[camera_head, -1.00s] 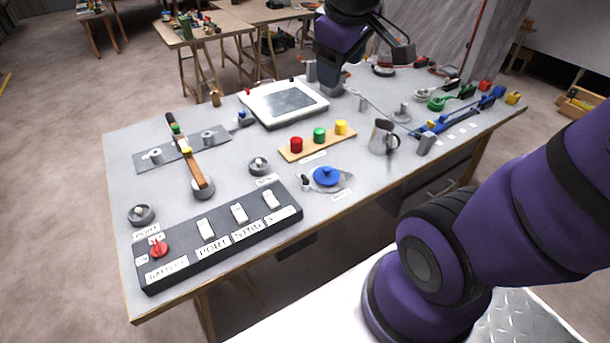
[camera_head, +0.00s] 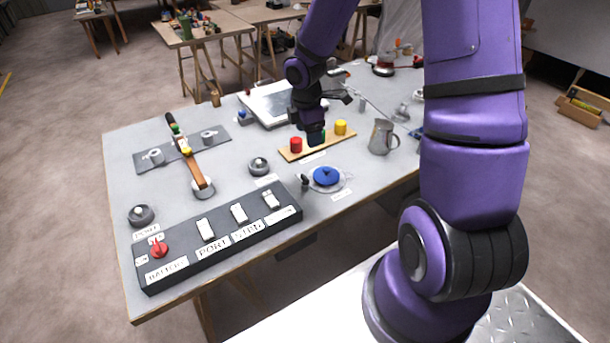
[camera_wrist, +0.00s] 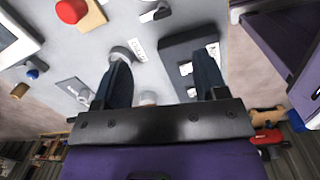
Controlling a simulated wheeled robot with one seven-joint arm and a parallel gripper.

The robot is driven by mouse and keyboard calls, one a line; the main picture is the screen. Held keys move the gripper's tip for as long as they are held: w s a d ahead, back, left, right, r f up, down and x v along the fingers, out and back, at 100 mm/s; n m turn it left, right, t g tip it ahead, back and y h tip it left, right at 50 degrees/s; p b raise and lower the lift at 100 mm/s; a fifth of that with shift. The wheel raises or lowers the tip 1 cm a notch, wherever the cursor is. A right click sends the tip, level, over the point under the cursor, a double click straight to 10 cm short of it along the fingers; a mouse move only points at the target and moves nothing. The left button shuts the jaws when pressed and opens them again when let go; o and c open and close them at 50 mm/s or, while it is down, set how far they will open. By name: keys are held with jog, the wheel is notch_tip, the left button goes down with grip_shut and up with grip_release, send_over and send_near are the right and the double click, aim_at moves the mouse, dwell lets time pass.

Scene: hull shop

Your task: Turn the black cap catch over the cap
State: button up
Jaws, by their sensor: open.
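The blue cap (camera_head: 326,176) sits on a pale plate near the front edge of the table in the head view. The small black cap catch (camera_head: 305,182) stands upright at the left of the cap, beside it and not over it. In the wrist view a small black piece (camera_wrist: 161,12) at the top edge looks like the catch; the cap is out of frame.
A black switch panel (camera_head: 215,240) with a red knob lies left of the cap. A wooden strip (camera_head: 318,145) with coloured cylinders lies behind it. A metal jug (camera_head: 381,138) stands to the right. A round grey knob (camera_head: 259,166) is left of the strip.

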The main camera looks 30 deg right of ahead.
jog(key=n+y, duration=0.1)
jog(key=n, duration=0.1)
send_near(305, 177)
notch_tip(305, 177, down, 9)
jog(key=shift+w+f, duration=0.1)
jog(key=shift+w, duration=0.05)
dwell(0.3)
jog(key=c, duration=0.9)
